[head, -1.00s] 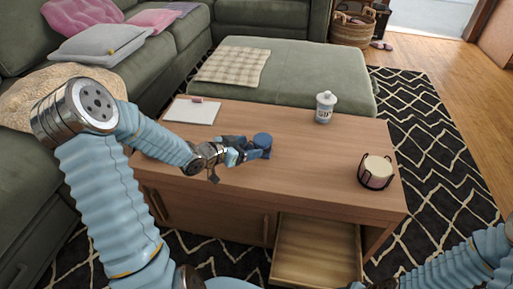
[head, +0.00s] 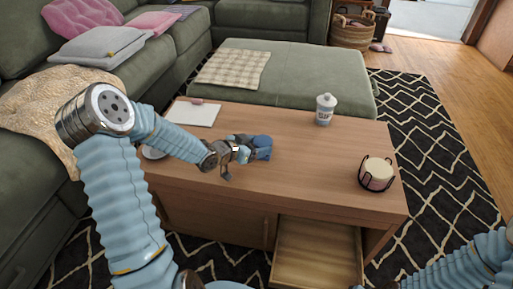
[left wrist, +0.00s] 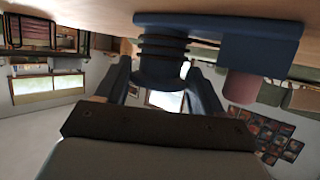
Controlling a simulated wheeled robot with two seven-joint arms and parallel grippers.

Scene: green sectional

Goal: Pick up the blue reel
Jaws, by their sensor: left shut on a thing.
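The blue reel (head: 262,142) is near the middle of the wooden coffee table (head: 310,165) in the head view. My left gripper (head: 247,153) is at its left side, shut on it. In the left wrist view the reel (left wrist: 162,48) shows as a dark blue ribbed body between the two fingers of my left gripper (left wrist: 163,88). A dark blue block (left wrist: 258,32) adjoins it on the right; I cannot tell whether it is part of the reel. The reel is at or close to the tabletop. My right arm enters at lower right; its gripper is out of view.
A white lidded jar (head: 325,109) stands at the back right. A candle in a black wire holder (head: 376,174) is near the right edge. A white sheet (head: 193,113) lies at the back left. An open drawer (head: 318,255) juts out in front. The right middle of the tabletop is clear.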

